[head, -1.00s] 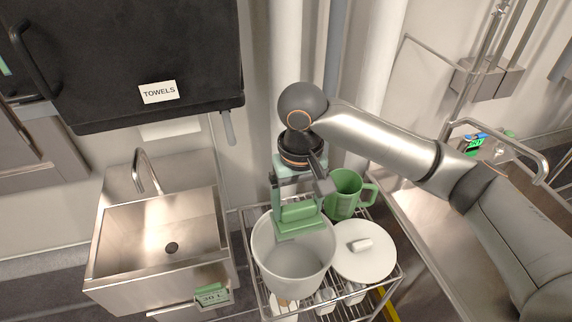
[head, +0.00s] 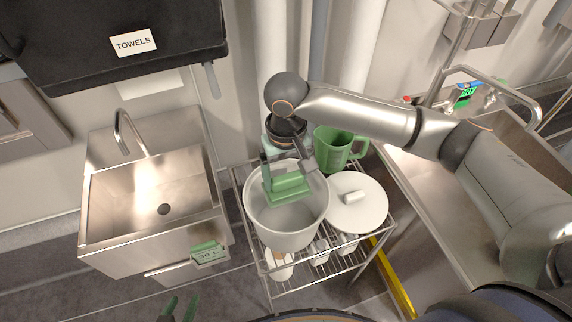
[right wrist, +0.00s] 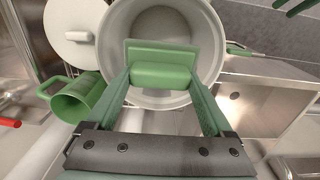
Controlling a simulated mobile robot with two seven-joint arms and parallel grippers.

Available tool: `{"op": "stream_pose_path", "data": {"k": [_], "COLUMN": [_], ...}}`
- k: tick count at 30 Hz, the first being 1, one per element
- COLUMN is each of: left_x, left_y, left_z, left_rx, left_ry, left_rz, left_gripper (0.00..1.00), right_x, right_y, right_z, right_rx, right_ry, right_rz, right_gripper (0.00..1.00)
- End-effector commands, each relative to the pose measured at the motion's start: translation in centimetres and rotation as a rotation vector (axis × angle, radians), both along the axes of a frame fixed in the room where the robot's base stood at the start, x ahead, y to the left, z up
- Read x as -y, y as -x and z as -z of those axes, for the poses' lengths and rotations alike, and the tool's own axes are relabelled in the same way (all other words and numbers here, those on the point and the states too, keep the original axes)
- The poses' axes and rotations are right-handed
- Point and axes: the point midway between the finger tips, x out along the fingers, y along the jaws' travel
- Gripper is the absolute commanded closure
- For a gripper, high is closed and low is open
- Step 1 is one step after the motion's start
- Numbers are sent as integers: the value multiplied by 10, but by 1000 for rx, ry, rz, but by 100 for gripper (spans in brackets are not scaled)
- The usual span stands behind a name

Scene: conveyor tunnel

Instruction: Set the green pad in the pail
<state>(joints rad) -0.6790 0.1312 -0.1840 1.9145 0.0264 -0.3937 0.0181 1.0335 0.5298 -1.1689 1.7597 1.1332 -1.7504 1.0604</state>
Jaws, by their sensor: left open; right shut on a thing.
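The green pad (head: 287,190) is a block with a raised grip. My right gripper (head: 285,177) is shut on it and holds it over the mouth of the pale grey pail (head: 288,239), toward the back. In the right wrist view the pad (right wrist: 160,68) sits between the two green fingers, with the pail's rim (right wrist: 212,45) around it. I cannot tell how far the pad is below the rim. The pail stands upright on a wire rack and looks empty otherwise. My left gripper (head: 179,309) is open and empty at the bottom edge, away from the pail.
A white lid (head: 357,211) lies right of the pail on the wire rack (head: 338,268). A green mug (head: 333,146) stands behind the lid. Several white items sit on the lower shelf. A steel sink (head: 150,205) is at the left; a steel counter (head: 428,215) is at the right.

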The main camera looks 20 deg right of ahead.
Motion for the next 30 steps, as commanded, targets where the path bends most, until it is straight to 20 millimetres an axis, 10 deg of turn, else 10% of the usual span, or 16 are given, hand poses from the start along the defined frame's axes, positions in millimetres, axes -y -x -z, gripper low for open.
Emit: {"op": "stream_pose_path", "data": {"k": [23,24,30], "left_x": [0,0,0], "left_y": [0,0,0], "left_z": [37,37,37], "left_rx": [0,0,-1], "left_ry": [-1,-1,-1], "left_rz": [1,1,1], "left_gripper": [50,50,50], "right_x": [0,0,0], "right_y": [0,0,0], "right_z": [27,27,27], "right_rx": [0,0,0], "right_ry": [0,0,0], "right_rz": [0,0,0], "right_gripper": [100,9,0]}}
